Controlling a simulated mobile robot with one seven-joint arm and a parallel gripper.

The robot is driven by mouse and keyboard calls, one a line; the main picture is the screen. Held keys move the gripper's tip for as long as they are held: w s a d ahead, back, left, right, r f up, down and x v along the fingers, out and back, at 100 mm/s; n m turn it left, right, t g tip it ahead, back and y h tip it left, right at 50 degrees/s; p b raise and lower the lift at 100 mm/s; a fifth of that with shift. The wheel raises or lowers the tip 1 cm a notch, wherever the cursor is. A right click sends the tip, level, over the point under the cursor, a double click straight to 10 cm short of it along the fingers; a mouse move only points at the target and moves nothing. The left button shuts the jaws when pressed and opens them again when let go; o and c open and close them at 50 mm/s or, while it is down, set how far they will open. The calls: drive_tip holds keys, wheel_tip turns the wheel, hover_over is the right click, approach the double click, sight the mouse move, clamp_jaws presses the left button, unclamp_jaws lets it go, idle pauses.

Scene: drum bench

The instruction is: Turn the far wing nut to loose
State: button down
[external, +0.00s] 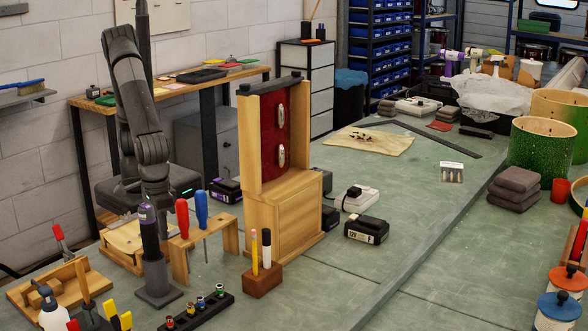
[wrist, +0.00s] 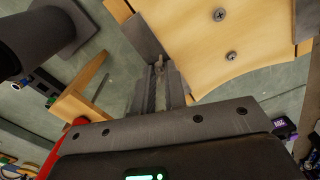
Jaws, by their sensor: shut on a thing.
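My gripper (wrist: 160,80) is shut at the edge of a pale wooden piece (wrist: 205,55) with two screws in the wrist view. A small metal part (wrist: 159,63), apparently a wing nut, shows between its fingertips. Its wings are mostly hidden by the fingers, so I cannot tell how far it is turned. In the external view my arm reaches down over a low wooden fixture (external: 122,247) at the left of the bench. There the fingertips and wing nuts are hidden behind a dark upright tool and the screwdriver rack. No second wing nut can be made out.
A wooden screwdriver rack (external: 217,245) stands close to my gripper's right. A dark upright tool (external: 152,262) stands in front. A tall wooden stand with a red panel (external: 272,135) rises farther right.

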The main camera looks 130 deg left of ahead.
drive_tip(key=n, duration=0.5)
drive_tip(key=shift+n, duration=0.4)
idle(0.4)
drive_tip(key=c, duration=1.5)
unclamp_jaws()
drive_tip(key=shift+o, duration=0.2)
wheel_tip(320, 180, up, 11)
